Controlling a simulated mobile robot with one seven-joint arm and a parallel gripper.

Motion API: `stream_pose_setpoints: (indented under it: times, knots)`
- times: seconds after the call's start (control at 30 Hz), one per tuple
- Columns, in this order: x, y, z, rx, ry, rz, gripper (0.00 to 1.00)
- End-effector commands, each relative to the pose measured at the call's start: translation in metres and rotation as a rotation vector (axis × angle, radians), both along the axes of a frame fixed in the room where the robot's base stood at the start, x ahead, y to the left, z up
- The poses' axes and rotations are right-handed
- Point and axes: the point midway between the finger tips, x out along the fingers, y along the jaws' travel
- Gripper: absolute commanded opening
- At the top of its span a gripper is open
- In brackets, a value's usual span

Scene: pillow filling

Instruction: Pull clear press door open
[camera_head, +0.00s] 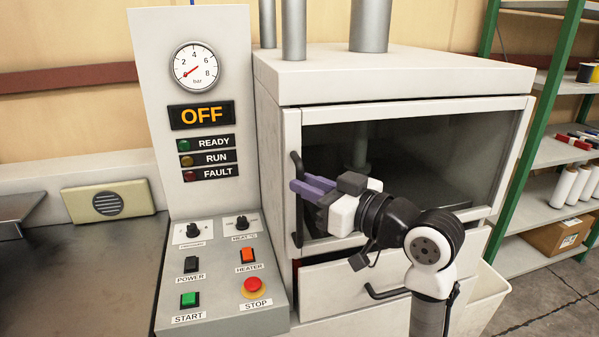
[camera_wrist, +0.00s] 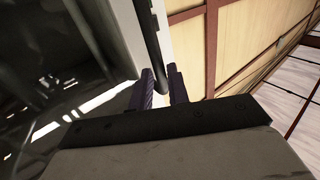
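The press door (camera_head: 405,108) is a clear pane in a white frame on the front of the white press cabinet. It looks shut against the cabinet. Its black upright bar handle (camera_head: 298,221) is on the left side of the frame; the handle also shows in the wrist view (camera_wrist: 152,45). My gripper (camera_head: 307,187) reaches in from the right, its purple fingers at the middle of the handle. In the wrist view my gripper (camera_wrist: 161,88) has one finger on each side of the bar, with little gap left. The exact contact is partly hidden.
A control panel (camera_head: 222,262) with buttons and an OFF display (camera_head: 201,115) stands left of the door. A drawer (camera_head: 350,285) with a black handle is below it. A green-framed shelf (camera_head: 545,120) stands at the right. Some floor (camera_head: 545,300) shows at the lower right.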

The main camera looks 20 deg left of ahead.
Motion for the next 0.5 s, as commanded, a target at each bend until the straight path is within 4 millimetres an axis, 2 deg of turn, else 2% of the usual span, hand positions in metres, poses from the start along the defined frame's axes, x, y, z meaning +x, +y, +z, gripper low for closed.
stream_pose_setpoints:
  times: [0.2,0.5]
  knots:
    - [0.006,0.02,0.001,0.0,0.001,0.0,0.17]
    - [0.007,0.023,0.0,0.0,0.0,0.0,0.17]
